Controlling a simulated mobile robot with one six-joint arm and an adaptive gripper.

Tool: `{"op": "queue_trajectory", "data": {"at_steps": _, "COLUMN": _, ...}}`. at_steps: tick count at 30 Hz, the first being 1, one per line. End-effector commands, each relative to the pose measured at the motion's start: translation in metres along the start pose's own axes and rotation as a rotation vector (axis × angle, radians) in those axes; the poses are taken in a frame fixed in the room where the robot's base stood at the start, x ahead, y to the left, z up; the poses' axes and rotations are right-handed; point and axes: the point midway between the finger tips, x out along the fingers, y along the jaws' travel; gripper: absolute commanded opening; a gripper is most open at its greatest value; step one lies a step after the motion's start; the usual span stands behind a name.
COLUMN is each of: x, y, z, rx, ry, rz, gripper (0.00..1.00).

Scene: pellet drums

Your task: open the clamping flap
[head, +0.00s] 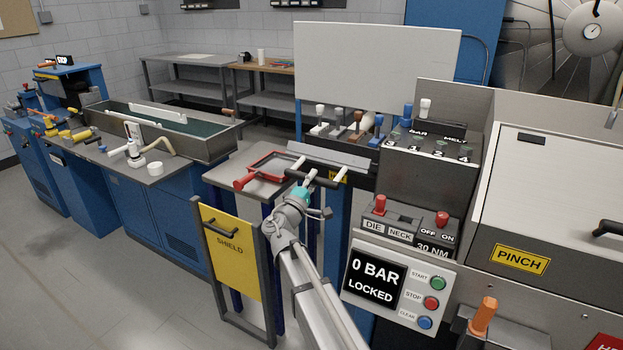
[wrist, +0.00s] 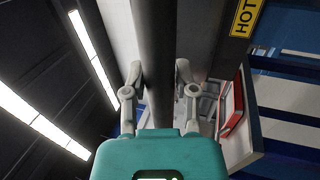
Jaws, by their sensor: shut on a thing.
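The clamping flap seems to be the light grey plate (head: 335,158) at the top of the central station in the head view. A dark bar handle (head: 294,174) lies along its front edge. My gripper (head: 310,177) is at this handle, at the end of my outstretched arm. In the wrist view the two fingers of my gripper (wrist: 160,82) stand on either side of the dark bar (wrist: 154,50), shut on it. How the handle joins the flap is partly hidden.
A red frame (head: 268,165) lies on the small table left of the handle. A yellow SHIELD panel (head: 231,250) stands left of my arm. A panel reading 0 BAR LOCKED (head: 375,280) is on the right. A yellow HOT label (wrist: 245,17) shows near the bar.

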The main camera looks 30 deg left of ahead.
Motion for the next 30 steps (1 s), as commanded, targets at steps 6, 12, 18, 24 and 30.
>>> {"op": "queue_trajectory", "data": {"at_steps": 6, "x": -0.0055, "y": -0.0078, "z": -0.002, "rx": 0.001, "ry": 0.004, "rz": -0.001, "gripper": 0.0}}
{"op": "queue_trajectory", "data": {"at_steps": 12, "x": -0.0062, "y": -0.0075, "z": -0.003, "rx": 0.001, "ry": 0.006, "rz": -0.001, "gripper": 0.0}}
{"op": "queue_trajectory", "data": {"at_steps": 18, "x": -0.0064, "y": -0.0073, "z": -0.0038, "rx": 0.001, "ry": 0.008, "rz": -0.001, "gripper": 0.0}}
{"op": "queue_trajectory", "data": {"at_steps": 24, "x": -0.0066, "y": -0.0071, "z": -0.0039, "rx": 0.001, "ry": 0.007, "rz": -0.001, "gripper": 0.7}}
{"op": "queue_trajectory", "data": {"at_steps": 30, "x": -0.0068, "y": -0.0069, "z": -0.0037, "rx": 0.001, "ry": 0.007, "rz": 0.0, "gripper": 0.72}}
